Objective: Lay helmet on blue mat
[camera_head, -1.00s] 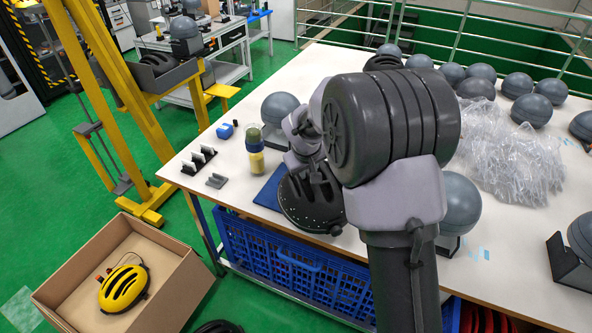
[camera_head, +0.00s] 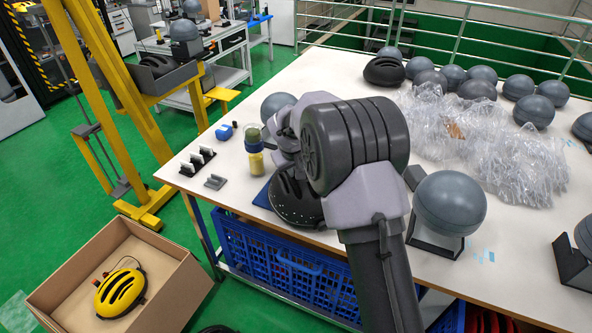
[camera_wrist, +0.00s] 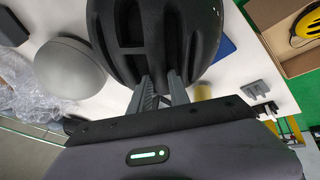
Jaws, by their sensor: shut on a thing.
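The black helmet (camera_head: 292,207) is near the table's front edge, partly behind my arm. In the wrist view the helmet (camera_wrist: 155,35) fills the top middle, and my gripper (camera_wrist: 160,88) is shut on its rim. The blue mat (camera_head: 263,196) shows only as a strip at the helmet's left; the rest is hidden behind the helmet and arm. In the wrist view a corner of the mat (camera_wrist: 224,47) shows beside the helmet. I cannot tell whether the helmet touches the mat.
A grey headform (camera_head: 449,203) stands right of my arm. Clear plastic wrap (camera_head: 480,140) lies behind. A cardboard box (camera_head: 170,285) with a yellow helmet (camera_head: 121,292) is on the floor.

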